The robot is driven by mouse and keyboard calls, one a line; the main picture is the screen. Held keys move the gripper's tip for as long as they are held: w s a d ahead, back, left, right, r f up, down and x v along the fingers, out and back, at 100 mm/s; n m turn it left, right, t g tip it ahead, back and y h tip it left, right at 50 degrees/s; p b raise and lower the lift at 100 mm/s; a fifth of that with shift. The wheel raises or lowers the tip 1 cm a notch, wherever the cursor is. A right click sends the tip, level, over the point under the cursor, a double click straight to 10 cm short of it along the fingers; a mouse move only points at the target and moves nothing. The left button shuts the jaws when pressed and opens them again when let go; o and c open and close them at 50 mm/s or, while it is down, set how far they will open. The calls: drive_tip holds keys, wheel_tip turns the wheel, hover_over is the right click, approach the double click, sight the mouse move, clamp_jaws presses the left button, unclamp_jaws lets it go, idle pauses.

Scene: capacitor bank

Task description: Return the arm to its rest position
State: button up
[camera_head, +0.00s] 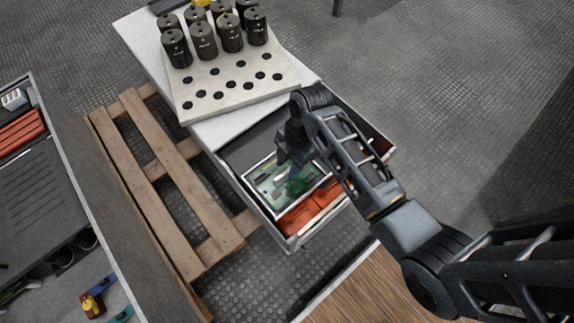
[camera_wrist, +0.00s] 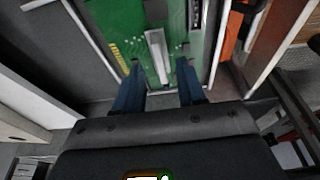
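My gripper (camera_wrist: 160,75) has its two dark blue fingers apart, with nothing held between them in the wrist view. In the head view my arm reaches from the lower right, and my gripper (camera_head: 296,178) is over the open drawer (camera_head: 243,190). A green circuit board (camera_head: 266,188) lies in a light-framed tray inside the drawer. In the wrist view the board (camera_wrist: 118,30) fills the area ahead of the fingertips, with a pale bar on it. I cannot tell how far the fingers are above the board. My arm partly hides the drawer's right side.
Orange bins (camera_head: 298,218) sit beside the tray. A pale block (camera_head: 235,85) with holes and several dark capacitors (camera_head: 203,40) stands on the white cabinet top. A wooden pallet (camera_head: 165,180) and a workbench (camera_head: 45,190) are at left. Open floor (camera_head: 440,70) lies right.

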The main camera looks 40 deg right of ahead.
drive_tip(key=p+v, duration=0.1)
drive_tip(key=v, duration=0.4)
drive_tip(key=shift+r, duration=0.35)
